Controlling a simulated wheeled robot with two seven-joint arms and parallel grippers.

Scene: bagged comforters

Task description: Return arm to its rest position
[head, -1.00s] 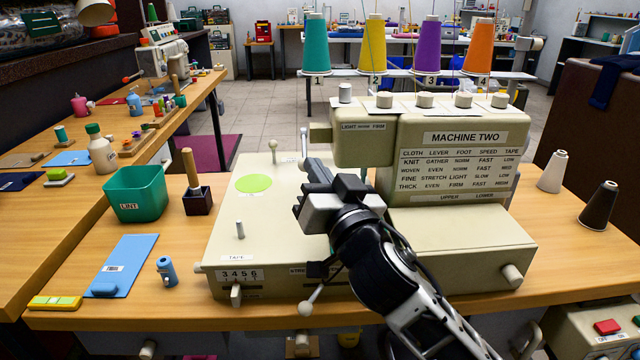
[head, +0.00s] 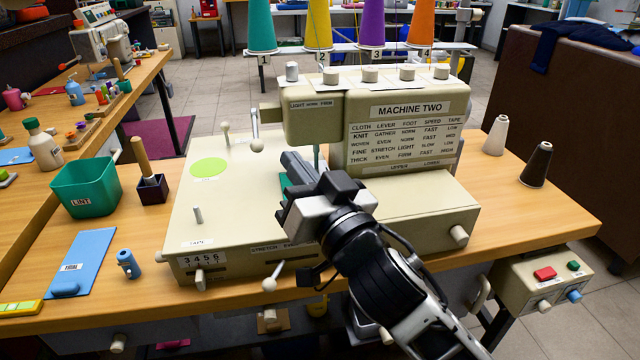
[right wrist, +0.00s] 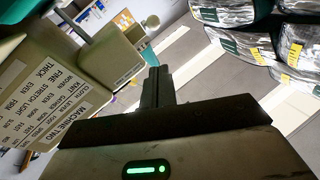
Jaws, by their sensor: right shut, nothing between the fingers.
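My right gripper (head: 290,165) is shut and empty, its fingers pointing away from me over the bed of the cream sewing machine (head: 411,135) labelled MACHINE TWO. It is in front of the machine's head, right of and nearer than the hanging ball-ended lever (head: 257,144). A small teal patch shows beside the fingers, partly hidden by them. In the right wrist view the closed fingers (right wrist: 157,88) have nothing between them, and the machine's label panel (right wrist: 45,110) is at the left. My left gripper is out of view.
A teal LINT bin (head: 86,187), a blue TRIAL board (head: 82,262) and a blue spool (head: 128,264) stand left of the machine. Two cones (head: 496,135) (head: 536,165) stand right. A control box (head: 545,280) hangs at lower right. Thread cones stand behind the machine.

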